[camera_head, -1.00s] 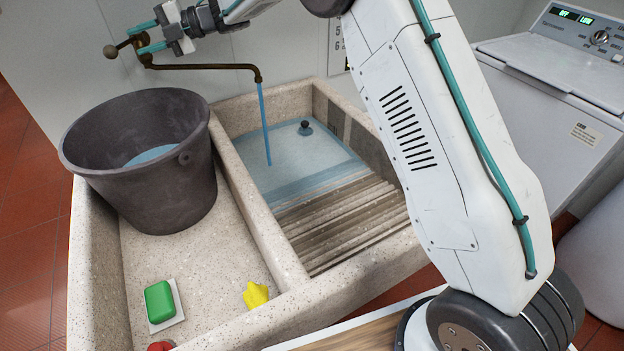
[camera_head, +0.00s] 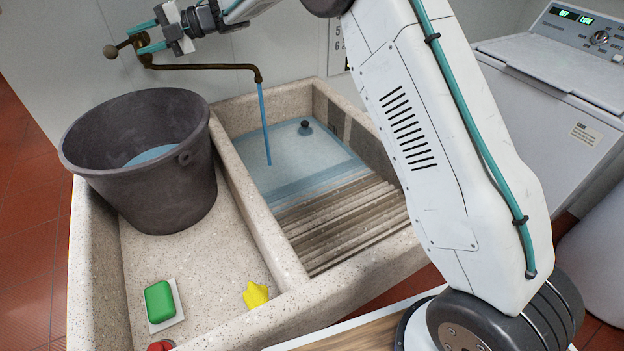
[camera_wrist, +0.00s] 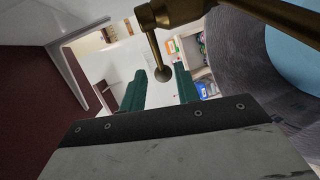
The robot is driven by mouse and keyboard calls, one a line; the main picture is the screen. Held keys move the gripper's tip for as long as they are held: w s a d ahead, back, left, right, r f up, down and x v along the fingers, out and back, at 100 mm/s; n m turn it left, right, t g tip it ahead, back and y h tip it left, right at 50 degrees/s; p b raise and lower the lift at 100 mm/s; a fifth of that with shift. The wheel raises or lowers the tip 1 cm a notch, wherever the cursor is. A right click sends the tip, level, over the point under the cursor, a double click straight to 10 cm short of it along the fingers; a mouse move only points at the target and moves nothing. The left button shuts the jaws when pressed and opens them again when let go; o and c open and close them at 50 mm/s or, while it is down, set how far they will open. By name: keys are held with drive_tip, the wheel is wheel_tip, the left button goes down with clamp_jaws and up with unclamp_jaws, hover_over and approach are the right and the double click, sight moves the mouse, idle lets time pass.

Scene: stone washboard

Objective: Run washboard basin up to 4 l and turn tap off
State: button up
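The brass tap (camera_head: 200,67) is on the wall, and water (camera_head: 265,120) streams from its spout into the right basin. The tap's lever ends in a round knob (camera_head: 110,51), which also shows in the wrist view (camera_wrist: 163,74). The stone washboard basin (camera_head: 235,118) holds pale blue water (camera_head: 285,165) below the ribbed washboard (camera_head: 345,220). A dark plug (camera_head: 305,128) shows at the back of the basin. My gripper (camera_head: 140,37) is at the tap, its teal fingers apart. In the wrist view, the knob shows between the open fingers (camera_wrist: 160,85); contact cannot be told.
A dark bucket (camera_head: 165,200) with water stands in the left basin. Green soap (camera_head: 159,300) on a white dish, a yellow object (camera_head: 256,294) and a red object (camera_head: 160,346) lie nearer. A partly hidden numbered wall chart (camera_head: 337,45) shows 5 and 6. A washing machine (camera_head: 540,85) is right.

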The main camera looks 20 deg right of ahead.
sight(122, 46)
idle(0.3)
drive_tip(key=a, duration=0.4)
drive_tip(key=a+f, duration=0.1)
drive_tip(key=a, duration=0.1)
drive_tip(key=shift+w, duration=0.25)
drive_tip(key=shift+c, duration=0.3)
clamp_jaws()
